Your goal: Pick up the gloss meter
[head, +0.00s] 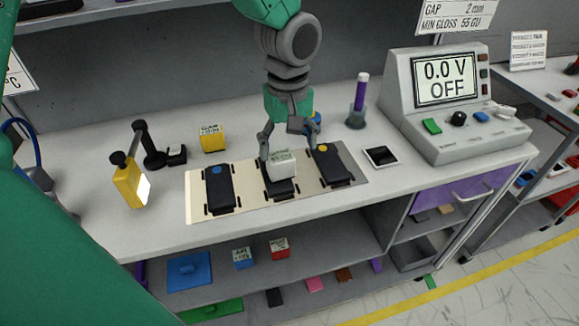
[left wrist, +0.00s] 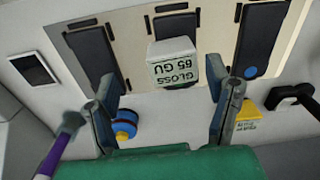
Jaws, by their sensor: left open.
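The gloss meter (head: 281,165) is a small white block with a "GLOSS 65 GU" label. It rests on the middle one of three dark modules on the beige mat (head: 248,205). In the left wrist view the gloss meter (left wrist: 173,63) lies ahead, between the two fingers and slightly beyond their tips. My left gripper (head: 287,150) comes down from above, open, with its fingers around or just behind the gloss meter; contact is not visible. It also shows in the left wrist view (left wrist: 165,92). My right gripper is not in view.
A module with a blue dot (head: 219,188) is left, one with a yellow dot (head: 331,164) right. A yellow GAP block (head: 212,138), purple-handled tool (head: 359,100), dark-screened tile (head: 380,156) and voltage unit (head: 450,105) stand around. A yellow lamp-like device (head: 129,184) stands left.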

